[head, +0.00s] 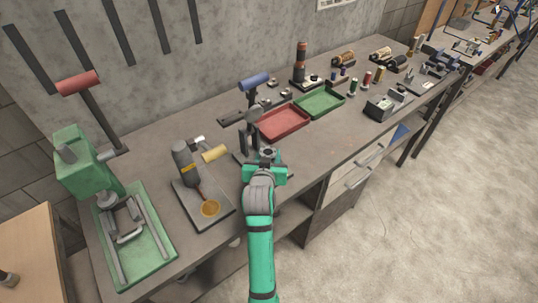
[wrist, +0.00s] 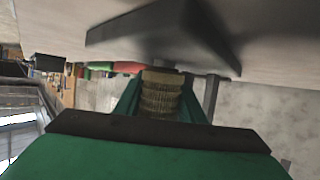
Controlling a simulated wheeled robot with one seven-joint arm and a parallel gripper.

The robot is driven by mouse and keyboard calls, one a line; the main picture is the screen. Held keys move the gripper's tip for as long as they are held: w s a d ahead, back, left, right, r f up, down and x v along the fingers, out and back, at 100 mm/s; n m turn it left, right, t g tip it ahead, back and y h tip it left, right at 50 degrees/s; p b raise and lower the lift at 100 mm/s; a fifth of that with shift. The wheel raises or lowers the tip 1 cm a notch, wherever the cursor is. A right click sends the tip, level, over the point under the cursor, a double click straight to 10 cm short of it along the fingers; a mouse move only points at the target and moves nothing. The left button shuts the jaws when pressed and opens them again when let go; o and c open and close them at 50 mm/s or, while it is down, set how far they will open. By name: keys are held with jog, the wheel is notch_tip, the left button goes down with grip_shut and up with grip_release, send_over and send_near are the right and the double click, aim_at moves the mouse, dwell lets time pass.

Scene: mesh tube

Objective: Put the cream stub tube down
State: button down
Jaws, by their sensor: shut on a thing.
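In the wrist view my gripper (wrist: 160,105) is shut on the cream stub tube (wrist: 161,93), a short, ribbed, brownish-cream cylinder between the two green fingers. In the head view the tube is mostly hidden by my gripper and cannot be made out clearly. I cannot tell whether it touches a surface.
The blue-handled press (head: 254,82) stands just behind my gripper. A red tray (head: 283,122) and a green tray (head: 319,101) lie behind and to the right. A plate with a grey tool (head: 185,163) is at left, beside a green press (head: 85,165). Bare bench (head: 335,135) shows at right.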

jog(key=shift+f, duration=0.25)
jog(key=c, duration=1.2)
grip_release()
jog(key=shift+o, duration=0.2)
jog(key=shift+r, duration=0.1)
